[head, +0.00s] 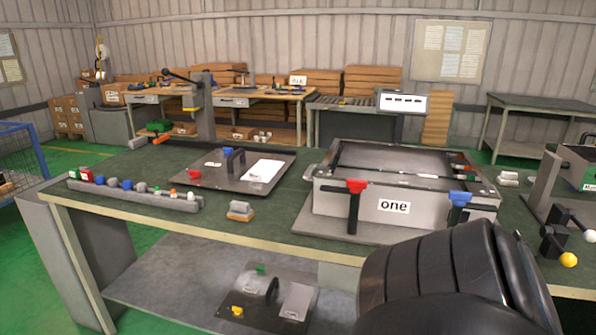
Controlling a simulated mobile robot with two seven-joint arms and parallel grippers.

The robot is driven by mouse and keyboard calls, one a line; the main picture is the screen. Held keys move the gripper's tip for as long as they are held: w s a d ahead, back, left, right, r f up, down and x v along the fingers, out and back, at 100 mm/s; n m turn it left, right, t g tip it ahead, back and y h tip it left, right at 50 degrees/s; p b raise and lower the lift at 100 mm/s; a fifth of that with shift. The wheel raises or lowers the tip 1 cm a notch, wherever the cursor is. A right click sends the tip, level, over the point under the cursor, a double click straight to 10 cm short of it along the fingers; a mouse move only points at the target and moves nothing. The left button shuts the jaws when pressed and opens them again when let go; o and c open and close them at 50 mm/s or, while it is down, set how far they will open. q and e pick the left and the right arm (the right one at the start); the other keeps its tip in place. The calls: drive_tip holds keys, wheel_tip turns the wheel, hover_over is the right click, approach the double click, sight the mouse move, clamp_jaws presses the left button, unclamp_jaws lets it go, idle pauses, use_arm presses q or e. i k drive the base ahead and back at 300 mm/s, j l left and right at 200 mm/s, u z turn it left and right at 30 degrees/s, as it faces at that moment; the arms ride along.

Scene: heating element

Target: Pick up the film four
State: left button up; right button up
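I see no label that reads four, so I cannot tell which thing is film four. A dark plate (222,177) with a black handle lies on the green worktop. It carries a white rectangular sheet (264,170) and small red and blue pieces. A second dark plate (247,309) lies on the lower shelf, with a pale rectangular sheet (296,301) and yellow and green pieces. A grey frame box (335,200) labelled "one" stands right of the upper plate. Neither of my grippers shows; a large black rounded part, which looks like my arm, fills the bottom right.
A grey rail (130,195) with several coloured pieces lies along the worktop's left front edge. A small grey and orange block (240,210) sits near the front edge. A lever device (545,215) stands at the right. Benches and wooden boxes line the back wall.

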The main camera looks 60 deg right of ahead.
sight(263, 170)
drive_tip(key=z, duration=1.85)
drive_tip(key=i+j, duration=0.35)
drive_tip(key=j, duration=0.25)
drive_tip(key=u, duration=0.05)
